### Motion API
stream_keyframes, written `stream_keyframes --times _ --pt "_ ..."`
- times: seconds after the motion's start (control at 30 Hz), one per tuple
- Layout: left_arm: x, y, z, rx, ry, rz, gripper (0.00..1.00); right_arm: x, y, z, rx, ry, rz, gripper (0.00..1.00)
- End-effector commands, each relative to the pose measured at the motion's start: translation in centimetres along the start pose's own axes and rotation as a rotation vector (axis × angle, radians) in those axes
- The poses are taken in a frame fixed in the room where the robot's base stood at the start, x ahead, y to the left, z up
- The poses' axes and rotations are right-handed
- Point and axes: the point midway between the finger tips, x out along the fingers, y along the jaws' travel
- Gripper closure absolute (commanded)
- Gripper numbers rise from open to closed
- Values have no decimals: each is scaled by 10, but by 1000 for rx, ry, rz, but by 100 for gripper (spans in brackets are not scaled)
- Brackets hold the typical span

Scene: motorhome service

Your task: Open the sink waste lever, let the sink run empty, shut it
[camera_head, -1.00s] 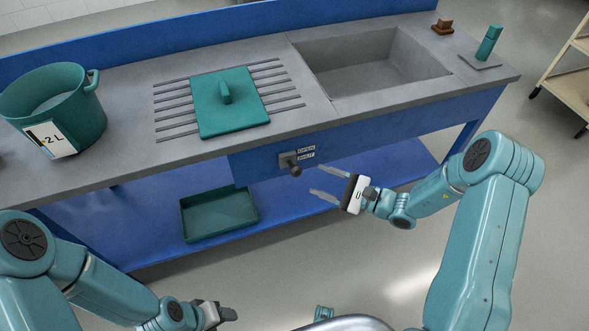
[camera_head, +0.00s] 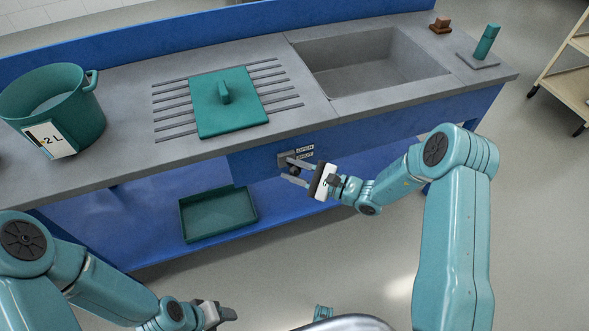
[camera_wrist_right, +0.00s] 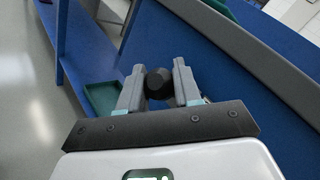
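The waste lever (camera_head: 284,161) is a grey plate with a dark knob on the blue front panel, beside the labels OPEN and SHUT (camera_head: 305,153). My right gripper (camera_head: 289,171) is open, its two fingers reaching to the lever. In the right wrist view the black knob (camera_wrist_right: 158,83) sits between the fingertips of the right gripper (camera_wrist_right: 158,88); I cannot tell whether they touch it. The sink basin (camera_head: 370,66) is grey and I see no water in it. My left gripper (camera_head: 215,314) is low at the bottom, away from the lever; its fingers are not clear.
A teal pot (camera_head: 85,112) labelled 2 L stands on the counter at left. A teal lid (camera_head: 230,115) lies on the drainer ribs. A green tray (camera_head: 218,214) sits on the lower shelf. A shelf trolley (camera_head: 565,75) stands at far right.

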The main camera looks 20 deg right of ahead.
Motion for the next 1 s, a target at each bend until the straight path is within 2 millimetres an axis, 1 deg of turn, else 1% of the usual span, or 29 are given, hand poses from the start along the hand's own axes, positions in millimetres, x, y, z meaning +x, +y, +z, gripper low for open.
stream_keyframes --times 0.17,0.27,0.37,0.57,1.0 --pt "2 -1 0 0 0 0 43 0 1 -1 -4 -3 -2 100" --pt "8 -3 0 0 0 0 43 -1 3 -3 -17 -13 -10 100" --pt "18 -7 0 0 0 0 43 -2 7 -6 -43 -33 -25 100" --pt "52 -19 -1 0 0 0 43 -4 17 -16 -135 -103 -82 100" --pt "142 -51 -3 0 0 0 43 -6 38 -38 -431 -328 -260 100"
